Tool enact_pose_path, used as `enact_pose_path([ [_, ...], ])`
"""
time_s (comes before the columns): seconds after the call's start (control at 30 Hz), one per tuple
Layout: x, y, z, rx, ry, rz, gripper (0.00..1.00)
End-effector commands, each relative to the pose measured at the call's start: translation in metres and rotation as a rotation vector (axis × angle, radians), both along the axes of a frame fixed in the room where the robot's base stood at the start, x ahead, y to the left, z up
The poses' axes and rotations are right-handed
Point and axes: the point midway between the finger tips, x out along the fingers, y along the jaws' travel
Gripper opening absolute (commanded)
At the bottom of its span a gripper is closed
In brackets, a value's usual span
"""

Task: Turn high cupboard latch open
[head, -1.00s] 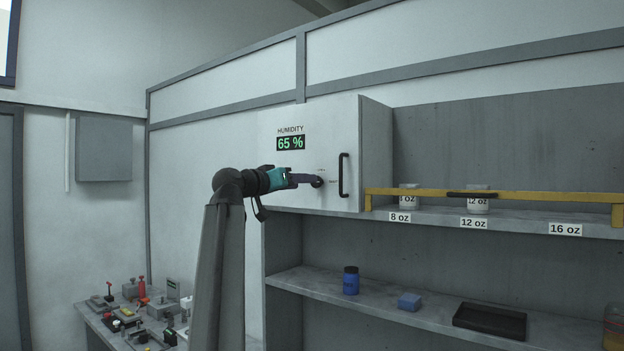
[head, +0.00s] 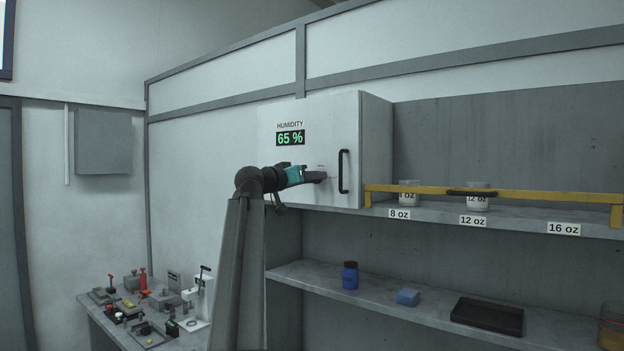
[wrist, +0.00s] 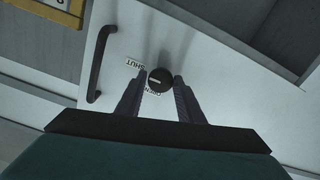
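The high cupboard latch is a round dark knob (wrist: 160,79) with a pale mark, on the white cupboard door (head: 274,182). In the wrist view a SHUT label (wrist: 135,64) is at its upper left and an OPEN label (wrist: 160,93) just below, both turned over. The pale mark points left, toward the handle side. In the head view my gripper (head: 318,177) is at the door and hides the knob.
A black door handle (head: 343,172) stands close to the right of the latch. A yellow bar (head: 540,197) crosses the open shelf at the right, in front of cups. A lower shelf holds a blue jar (head: 350,276), a blue block (head: 408,297) and a black tray (head: 487,316).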

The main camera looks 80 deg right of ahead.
Motion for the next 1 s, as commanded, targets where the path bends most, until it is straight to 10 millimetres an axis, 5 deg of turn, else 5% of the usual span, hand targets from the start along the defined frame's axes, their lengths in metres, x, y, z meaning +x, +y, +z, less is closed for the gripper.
enact_pose_path([
  [0.17, 0.0000, 0.0002, 0.0002, 0.000, 0.000, 0.000, 0.08],
  [0.57, 0.0000, 0.0003, -0.0001, 0.024, 0.044, -0.001, 0.08],
  [1.0, 0.0004, 0.0004, -0.0001, 0.158, 0.284, -0.001, 0.08],
])
